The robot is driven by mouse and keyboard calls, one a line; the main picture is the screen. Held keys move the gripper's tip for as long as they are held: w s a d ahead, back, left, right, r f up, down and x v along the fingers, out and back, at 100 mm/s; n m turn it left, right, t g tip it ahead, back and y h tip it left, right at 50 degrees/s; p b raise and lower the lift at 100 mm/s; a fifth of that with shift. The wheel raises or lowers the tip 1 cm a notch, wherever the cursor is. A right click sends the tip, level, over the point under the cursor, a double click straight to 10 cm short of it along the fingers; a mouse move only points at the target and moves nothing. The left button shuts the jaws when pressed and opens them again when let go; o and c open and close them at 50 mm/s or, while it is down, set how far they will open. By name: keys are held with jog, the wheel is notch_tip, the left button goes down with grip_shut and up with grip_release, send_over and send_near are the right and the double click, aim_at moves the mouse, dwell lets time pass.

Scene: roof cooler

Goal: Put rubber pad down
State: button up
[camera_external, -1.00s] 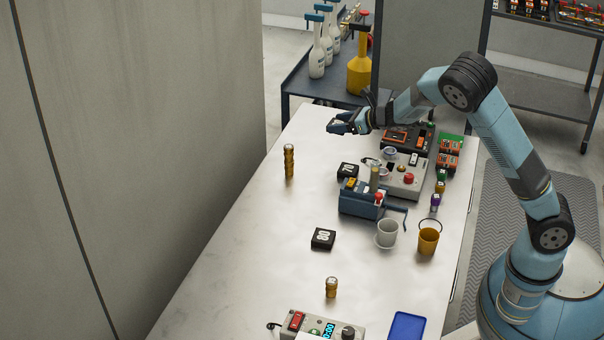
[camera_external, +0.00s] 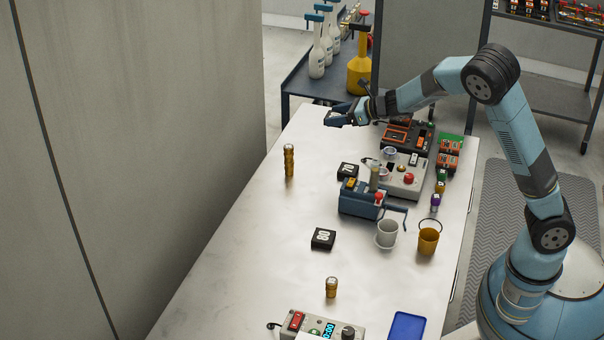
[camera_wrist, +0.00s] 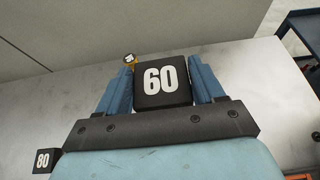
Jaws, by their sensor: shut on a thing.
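The rubber pad is most likely the black square block marked 60 (camera_wrist: 162,82), seen between the two blue fingers in the wrist view. My gripper (camera_wrist: 161,75) is shut on it, with one finger on each side. In the external view my gripper (camera_external: 336,116) is at the far end of the bench, pointing left. The block is hard to make out there. I cannot tell whether its underside touches the bench top (camera_external: 250,235).
A blue toolbox (camera_external: 362,198), grey cup (camera_external: 387,233), orange bucket (camera_external: 428,240) and control box (camera_external: 405,178) stand to the right. The bench's left side is mostly clear.

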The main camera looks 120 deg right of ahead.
jog(key=w+a+n+t+y, duration=0.4)
jog(key=w+a+n+y, duration=0.35)
jog(key=w+a, duration=1.15)
jog(key=w+a+n+g+y, duration=0.1)
jog(key=w+a+n+y, duration=0.3)
jog(key=a, duration=0.5)
jog(key=w+a+n+y, duration=0.25)
jog(key=w+a, duration=0.35)
jog(key=a, duration=0.3)
send_over(252, 277)
jog(key=s, duration=0.2)
jog(key=shift+m, duration=0.4)
jog(key=f, duration=1.3)
jog(key=shift+w+a, duration=0.15)
jog(key=shift+w, duration=0.1)
jog(key=shift+w+d+f, duration=0.2)
jog(key=shift+w+f, duration=0.45)
jog(key=shift+f, duration=1.65)
jog(key=shift+f, duration=0.1)
